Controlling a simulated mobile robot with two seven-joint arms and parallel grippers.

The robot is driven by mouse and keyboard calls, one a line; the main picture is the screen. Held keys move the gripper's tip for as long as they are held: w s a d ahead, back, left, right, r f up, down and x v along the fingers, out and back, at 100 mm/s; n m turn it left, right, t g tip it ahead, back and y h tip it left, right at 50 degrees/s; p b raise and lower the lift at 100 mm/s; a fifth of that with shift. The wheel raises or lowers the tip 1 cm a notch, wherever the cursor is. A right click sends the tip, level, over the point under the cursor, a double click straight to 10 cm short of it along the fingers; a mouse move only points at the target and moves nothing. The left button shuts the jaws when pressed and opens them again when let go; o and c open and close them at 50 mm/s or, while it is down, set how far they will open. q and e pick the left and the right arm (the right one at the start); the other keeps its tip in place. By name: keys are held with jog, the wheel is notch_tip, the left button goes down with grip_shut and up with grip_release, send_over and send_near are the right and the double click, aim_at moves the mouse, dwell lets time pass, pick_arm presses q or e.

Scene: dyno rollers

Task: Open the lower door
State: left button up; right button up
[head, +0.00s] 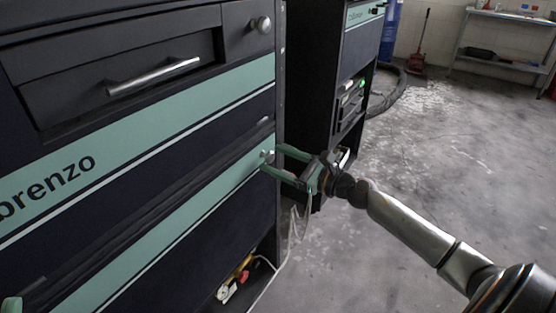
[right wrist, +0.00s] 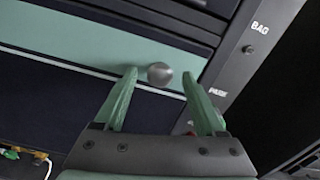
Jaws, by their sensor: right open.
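The lower door (head: 190,222) of the dark cabinet carries a green stripe and appears closed. Its small round metal knob (head: 267,155) is near the right end of that stripe. My right gripper (head: 272,160) is open at the knob, with its green fingers on either side. The right wrist view shows the knob (right wrist: 159,75) between the fingertips (right wrist: 160,76), with a gap on both sides. A green tip at the lower left edge of the head view appears to be my left gripper (head: 12,305); its opening is not shown.
Above is a drawer front with a bar handle (head: 153,77) and an upper knob (head: 262,25). A second dark cabinet (head: 315,80) stands behind, close to my right gripper. Below the door is an open space with cables (head: 235,280). The floor (head: 440,140) at right is clear.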

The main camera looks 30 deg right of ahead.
jog(key=shift+c, duration=0.4)
grip_shut()
dwell(1.0)
